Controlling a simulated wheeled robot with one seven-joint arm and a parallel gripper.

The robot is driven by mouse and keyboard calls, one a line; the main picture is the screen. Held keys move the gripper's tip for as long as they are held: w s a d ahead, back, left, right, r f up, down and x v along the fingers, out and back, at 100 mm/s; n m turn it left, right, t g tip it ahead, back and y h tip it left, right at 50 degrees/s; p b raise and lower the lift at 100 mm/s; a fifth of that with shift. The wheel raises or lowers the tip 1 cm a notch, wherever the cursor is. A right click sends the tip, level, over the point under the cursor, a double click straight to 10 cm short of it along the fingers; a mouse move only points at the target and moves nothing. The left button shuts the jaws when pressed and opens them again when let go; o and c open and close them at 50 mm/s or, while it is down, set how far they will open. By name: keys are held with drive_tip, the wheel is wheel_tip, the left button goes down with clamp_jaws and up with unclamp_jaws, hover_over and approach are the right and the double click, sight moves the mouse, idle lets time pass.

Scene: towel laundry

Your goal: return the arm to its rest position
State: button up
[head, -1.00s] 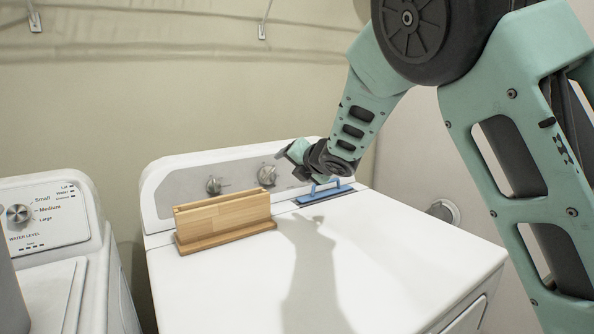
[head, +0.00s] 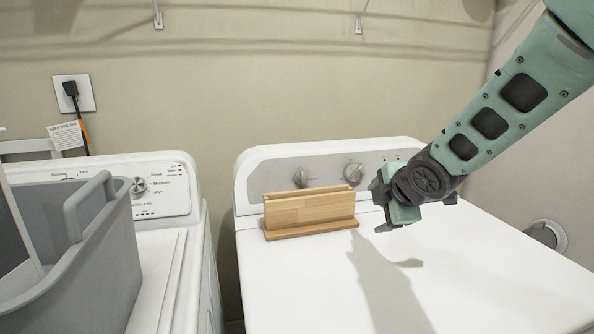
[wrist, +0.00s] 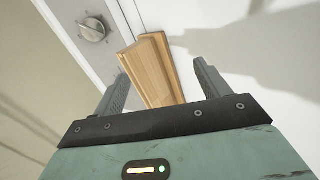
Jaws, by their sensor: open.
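My gripper (head: 382,208) is above the white dryer top (head: 470,270), to the right of a wooden holder (head: 310,212). It is open, and I see nothing held in it. In the wrist view, the fingers of my gripper (wrist: 160,88) stand apart, with the wooden holder (wrist: 153,75) showing between and beyond them. My arm reaches in from the upper right of the head view. The blue-handled brush is not visible in the head view now.
A grey basket (head: 85,250) stands on the white washer (head: 165,270) at the left. A gap separates washer and dryer. The dryer's control panel with knobs (head: 353,172) rises at the back. The dryer top in front of the holder is clear.

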drive_tip(key=s+a+m+g+p, duration=0.1)
drive_tip(key=s+m+g, duration=0.2)
drive_tip(key=s, duration=0.8)
drive_tip(key=s+a+m+g+p, duration=0.1)
drive_tip(key=s+a+m+g, duration=0.1)
drive_tip(key=s, duration=1)
drive_tip(key=s+a+f+m+g+h+p, duration=0.1)
drive_tip(key=s+m+g, duration=0.3)
drive_tip(key=s, duration=0.8)
drive_tip(key=m, duration=0.2)
drive_tip(key=shift+a+m, duration=0.3)
drive_tip(key=shift+a, duration=0.1)
